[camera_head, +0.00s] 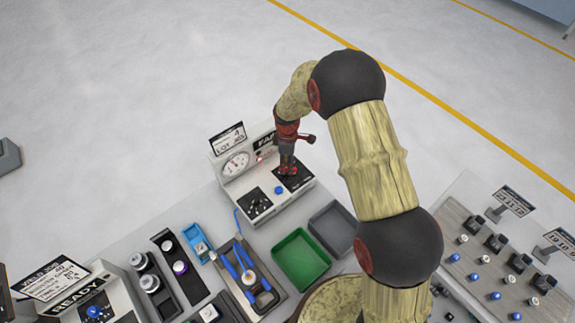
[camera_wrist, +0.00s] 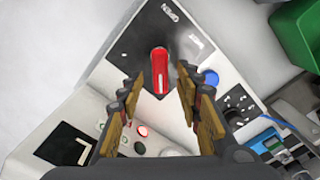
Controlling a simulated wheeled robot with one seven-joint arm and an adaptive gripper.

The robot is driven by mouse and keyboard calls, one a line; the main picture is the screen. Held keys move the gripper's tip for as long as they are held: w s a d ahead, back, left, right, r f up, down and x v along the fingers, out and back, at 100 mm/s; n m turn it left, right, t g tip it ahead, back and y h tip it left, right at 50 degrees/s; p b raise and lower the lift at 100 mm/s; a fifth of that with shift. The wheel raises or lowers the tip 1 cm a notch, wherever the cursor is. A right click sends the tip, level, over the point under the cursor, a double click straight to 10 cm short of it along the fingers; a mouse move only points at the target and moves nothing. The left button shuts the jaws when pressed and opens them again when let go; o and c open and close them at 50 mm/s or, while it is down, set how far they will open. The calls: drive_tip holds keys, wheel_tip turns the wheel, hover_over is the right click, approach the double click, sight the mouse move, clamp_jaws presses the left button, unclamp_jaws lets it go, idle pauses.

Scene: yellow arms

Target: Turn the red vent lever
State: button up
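The red vent lever (camera_wrist: 159,72) stands on a black panel (camera_wrist: 148,38) with white lettering, one label reading "OPEN". In the wrist view it lies between the tips of my gripper (camera_wrist: 157,82), with a visible gap on both sides. The fingers are apart, and I see no contact with the lever. In the head view, my gripper (camera_head: 287,160) points down over the right part of the white instrument box (camera_head: 232,191). A bit of red (camera_head: 289,171) shows at its tips; the lever is mostly hidden there.
The box carries a round gauge (camera_head: 236,164), a blue button (camera_head: 278,190) and a second black panel (camera_head: 258,201). A green tray (camera_head: 301,281) and a grey tray (camera_head: 333,229) are in front. Blue-handled pliers (camera_head: 230,267) and other fixtures fill the bench leftward.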

drive_tip(key=shift+f, duration=0.75)
drive_tip(key=c, duration=0.3)
clamp_jaws()
